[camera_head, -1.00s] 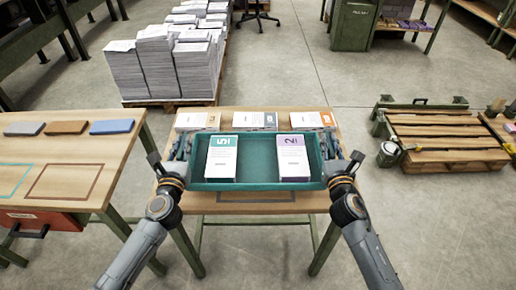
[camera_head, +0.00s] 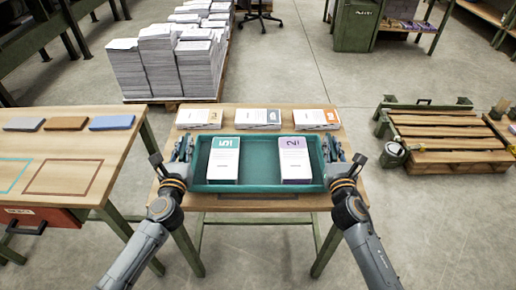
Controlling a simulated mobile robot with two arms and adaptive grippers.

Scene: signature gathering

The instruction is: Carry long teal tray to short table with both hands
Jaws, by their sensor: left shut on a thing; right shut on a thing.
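The long teal tray (camera_head: 258,187) is level over the short table (camera_head: 330,196), near its front edge. I cannot tell whether its base touches the top. It holds two stacks: one with a teal "5" label (camera_head: 223,160) at left and one with a purple "2" label (camera_head: 294,160) at right. My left gripper (camera_head: 187,149) is shut on the tray's left end. My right gripper (camera_head: 331,149) is shut on its right end. The fingertips are partly hidden by the tray's ends.
Three booklet stacks lie in a row behind the tray: left (camera_head: 199,118), middle (camera_head: 258,118) and right (camera_head: 316,119). A longer wooden table (camera_head: 110,150) stands at left. Paper piles (camera_head: 165,70) stand behind. A wooden pallet (camera_head: 445,140) lies at right; floor between is clear.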

